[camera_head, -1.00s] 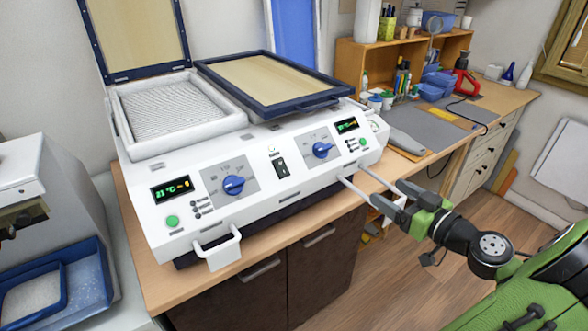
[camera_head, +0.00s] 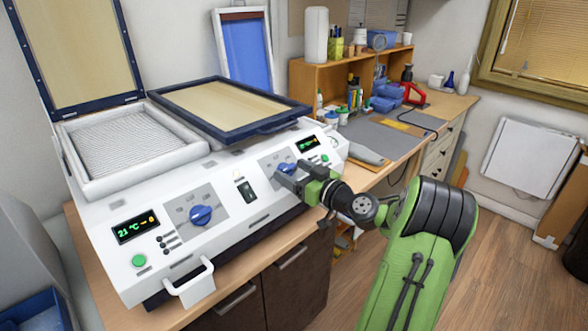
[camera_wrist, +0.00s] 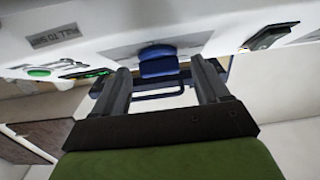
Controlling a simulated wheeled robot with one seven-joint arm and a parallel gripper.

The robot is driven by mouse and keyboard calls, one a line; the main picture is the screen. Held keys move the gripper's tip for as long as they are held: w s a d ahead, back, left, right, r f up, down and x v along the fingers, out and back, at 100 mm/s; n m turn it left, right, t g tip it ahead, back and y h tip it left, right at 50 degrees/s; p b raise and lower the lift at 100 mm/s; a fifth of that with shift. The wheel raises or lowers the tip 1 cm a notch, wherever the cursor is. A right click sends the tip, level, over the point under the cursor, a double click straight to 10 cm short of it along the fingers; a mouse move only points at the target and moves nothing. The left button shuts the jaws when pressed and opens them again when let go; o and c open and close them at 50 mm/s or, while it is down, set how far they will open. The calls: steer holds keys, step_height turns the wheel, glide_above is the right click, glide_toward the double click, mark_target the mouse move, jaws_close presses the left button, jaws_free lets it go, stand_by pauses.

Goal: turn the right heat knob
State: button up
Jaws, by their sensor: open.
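The white forming machine (camera_head: 222,228) stands on the wooden bench. Its right heat knob (camera_head: 286,169) is blue and partly hidden behind my gripper (camera_head: 296,179) in the head view. My gripper is open at the front panel, close to this knob. In the wrist view the blue knob (camera_wrist: 158,62) shows beyond and between the two spread fingers of my gripper (camera_wrist: 162,74). I cannot tell whether either finger touches it. The right display (camera_head: 307,144) is lit, but its digits are too small to read.
The left knob (camera_head: 201,215) and left display (camera_head: 135,227), reading about 21 °C, are on the same panel. A rocker switch (camera_head: 246,192) sits between the knobs. A white front handle (camera_head: 190,284) sticks out at the lower left. Grey mats (camera_head: 372,139) lie to the right.

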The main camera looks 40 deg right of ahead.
steer(key=shift+w, duration=0.25)
steer(key=c, duration=1.1)
steer(key=shift+o, duration=0.2)
